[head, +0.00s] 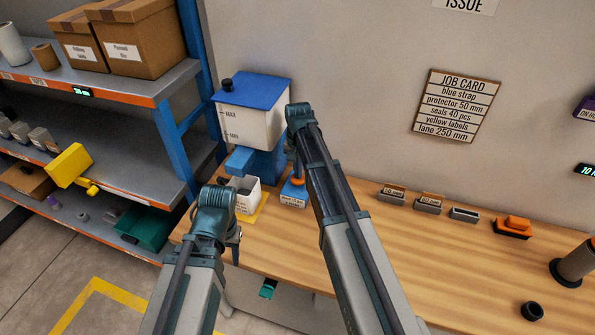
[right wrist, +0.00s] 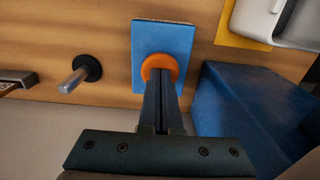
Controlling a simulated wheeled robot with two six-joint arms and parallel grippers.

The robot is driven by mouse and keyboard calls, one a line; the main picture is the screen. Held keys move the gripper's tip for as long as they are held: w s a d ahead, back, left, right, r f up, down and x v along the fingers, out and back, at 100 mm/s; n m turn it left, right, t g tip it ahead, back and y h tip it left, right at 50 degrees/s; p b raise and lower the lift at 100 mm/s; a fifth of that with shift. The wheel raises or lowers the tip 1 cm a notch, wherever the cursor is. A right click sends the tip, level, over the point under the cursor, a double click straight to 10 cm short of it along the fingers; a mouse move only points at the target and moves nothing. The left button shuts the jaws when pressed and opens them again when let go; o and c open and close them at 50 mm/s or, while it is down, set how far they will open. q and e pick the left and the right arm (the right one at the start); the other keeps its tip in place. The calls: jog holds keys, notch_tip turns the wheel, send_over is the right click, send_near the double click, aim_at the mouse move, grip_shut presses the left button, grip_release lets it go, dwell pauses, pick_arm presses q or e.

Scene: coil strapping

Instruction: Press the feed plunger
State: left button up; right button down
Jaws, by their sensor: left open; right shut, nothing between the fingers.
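The feed plunger is an orange cap (head: 298,181) on a blue base (head: 293,196) with a white label, on the bench beside the dispenser (head: 262,125). In the right wrist view the orange cap (right wrist: 160,64) sits on the blue plate (right wrist: 163,35). My right gripper (right wrist: 161,86) is shut and empty, its fingertips at the cap and overlapping its near part. I cannot tell whether they touch it or how far it is pressed. My left gripper (head: 238,236) is open, low at the bench's left front, near the white cup (head: 246,200).
The cup stands on a yellow mat (head: 261,212) under the dispenser's blue spout (head: 240,160). Small labelled blocks (head: 429,203) and an orange-topped item (head: 514,226) lie to the right. A shelf rack (head: 165,90) stands at left. The bench's middle front is clear.

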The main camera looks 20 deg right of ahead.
pick_arm(q)
notch_tip(320, 180, up, 13)
jog(key=p, duration=1.1)
jog(key=shift+a+f+p, duration=0.15)
jog(key=shift+f+p, duration=0.05)
jog(key=shift+p, duration=0.15)
pick_arm(e)
notch_tip(320, 180, up, 12)
jog(key=shift+r, duration=0.25)
pick_arm(q)
jog(key=shift+f, duration=0.1)
notch_tip(320, 180, down, 10)
jog(key=b, duration=1)
pick_arm(e)
jog(key=s+a+f+n, duration=0.3)
jog(key=s+a, duration=0.1)
jog(key=s, duration=0.4)
jog(key=s+a+f+n, duration=0.3)
jog(key=s+a+n, duration=0.1)
jog(key=s, duration=0.4)
jog(key=s+a+f+n+h, duration=0.1)
jog(key=s+a+f+n, duration=0.2)
jog(key=s+a, duration=0.3)
jog(key=s+f, duration=0.1)
jog(key=s, duration=0.2)
jog(key=shift+n, duration=0.3)
jog(key=shift+a, duration=0.1)
